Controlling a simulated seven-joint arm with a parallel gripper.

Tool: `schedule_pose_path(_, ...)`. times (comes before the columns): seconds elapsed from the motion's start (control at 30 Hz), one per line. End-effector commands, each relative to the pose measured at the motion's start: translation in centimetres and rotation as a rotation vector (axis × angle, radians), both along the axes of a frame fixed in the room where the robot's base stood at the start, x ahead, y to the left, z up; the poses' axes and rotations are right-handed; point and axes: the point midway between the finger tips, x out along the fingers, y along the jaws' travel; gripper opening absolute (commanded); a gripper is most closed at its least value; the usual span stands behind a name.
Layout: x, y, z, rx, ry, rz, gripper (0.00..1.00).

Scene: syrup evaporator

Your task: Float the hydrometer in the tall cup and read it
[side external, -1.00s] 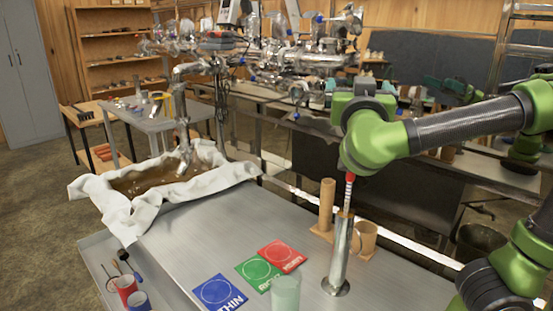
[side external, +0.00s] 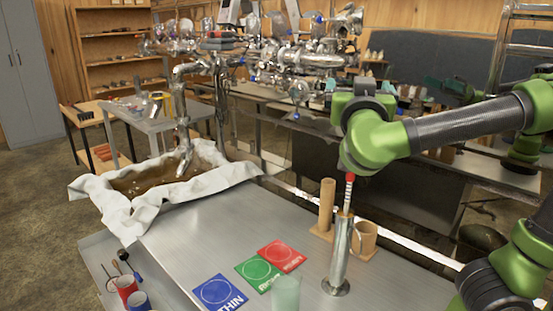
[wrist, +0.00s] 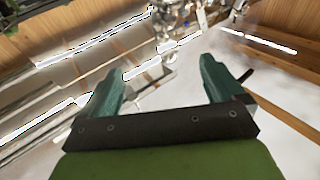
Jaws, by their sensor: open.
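The hydrometer (side external: 349,190), with a red top and a pale banded stem, stands nearly upright in the tall metal cup (side external: 340,262). Its lower part is hidden inside the cup. The cup stands on its round foot on the steel table. My green wrist is just above the red top in the side view; I cannot tell whether they touch. In the wrist view my gripper (wrist: 162,88) is open, its two teal fingers wide apart with nothing between them. The hydrometer and cup do not show clearly in that view.
A wooden stand with a tube (side external: 327,205) and a ring holder (side external: 367,238) is behind the cup. Blue (side external: 220,292), green (side external: 257,271) and red (side external: 282,256) cards lie left of it. A translucent cup (side external: 286,294) is in front. A cloth-lined pan (side external: 225,181) holds brown liquid.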

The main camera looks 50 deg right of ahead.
Motion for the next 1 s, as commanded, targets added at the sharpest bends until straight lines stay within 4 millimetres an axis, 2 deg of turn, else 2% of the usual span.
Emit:
schedule_pose_path(0.57,0.0,0.0,0.0,0.0,0.0,0.0,0.95)
schedule_pose_path(0.67,0.0,-0.1,0.0,0.0,0.0,-0.004,1.0)
schedule_pose_path(0.77,-0.1,-1.2,-0.1,-0.004,0.005,-0.045,1.0)
schedule_pose_path(0.87,-0.4,-4.0,-0.4,0.046,0.018,-0.163,1.0)
schedule_pose_path(0.9,-0.8,-5.6,-1.0,0.1,0.056,-0.243,1.0)
schedule_pose_path(1.0,-2.1,-8.5,-3.1,0.252,0.253,-0.42,1.0)
